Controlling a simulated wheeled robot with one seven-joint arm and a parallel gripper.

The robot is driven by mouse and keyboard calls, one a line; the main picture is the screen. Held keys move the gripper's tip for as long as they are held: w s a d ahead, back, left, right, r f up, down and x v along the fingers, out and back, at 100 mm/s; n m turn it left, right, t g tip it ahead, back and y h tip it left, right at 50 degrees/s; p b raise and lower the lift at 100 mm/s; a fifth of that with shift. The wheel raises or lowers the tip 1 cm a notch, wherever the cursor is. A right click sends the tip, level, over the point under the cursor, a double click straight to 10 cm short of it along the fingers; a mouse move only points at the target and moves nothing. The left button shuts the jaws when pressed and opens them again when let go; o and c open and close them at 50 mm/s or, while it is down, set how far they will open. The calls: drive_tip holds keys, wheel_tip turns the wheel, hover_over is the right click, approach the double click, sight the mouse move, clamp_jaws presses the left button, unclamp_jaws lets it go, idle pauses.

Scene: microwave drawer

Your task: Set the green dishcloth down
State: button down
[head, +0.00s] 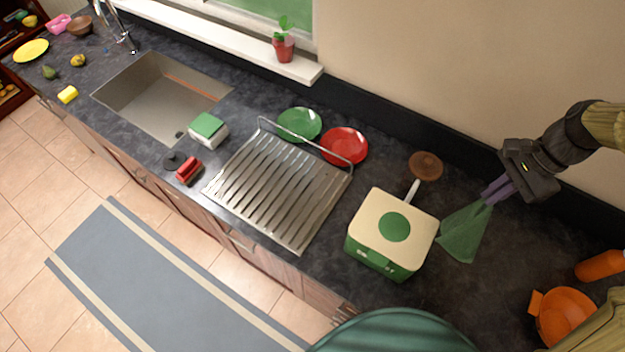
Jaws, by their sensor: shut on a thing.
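The green dishcloth (464,235) hangs from my gripper (489,198) at the right of the head view. My gripper is shut on the cloth's upper end, and the cloth spreads out below the fingertips. It is over the dark countertop (470,300), just right of a cream and green box (379,262). I cannot tell whether the cloth's lower edge touches the counter.
A brown round-topped thing with a white handle (426,165) lies behind the box. A metal drying rack (280,190), a green plate (300,124) and a red plate (345,146) are further left. Orange items (563,316) stand at the lower right. Counter below the cloth looks clear.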

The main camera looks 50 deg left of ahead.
drive_tip(key=s+a+f, duration=0.1)
drive_tip(key=s+a, duration=0.5)
drive_tip(key=a, duration=1.1)
drive_tip(key=s+a+f, duration=0.1)
drive_tip(key=s+a, duration=0.5)
drive_tip(key=a, duration=1.1)
drive_tip(key=s+a+f, duration=0.1)
drive_tip(key=s+a, duration=0.6)
drive_tip(key=a, duration=1)
drive_tip(key=shift+f, duration=0.35)
drive_tip(key=shift+s, duration=0.1)
drive_tip(key=shift+d, duration=0.1)
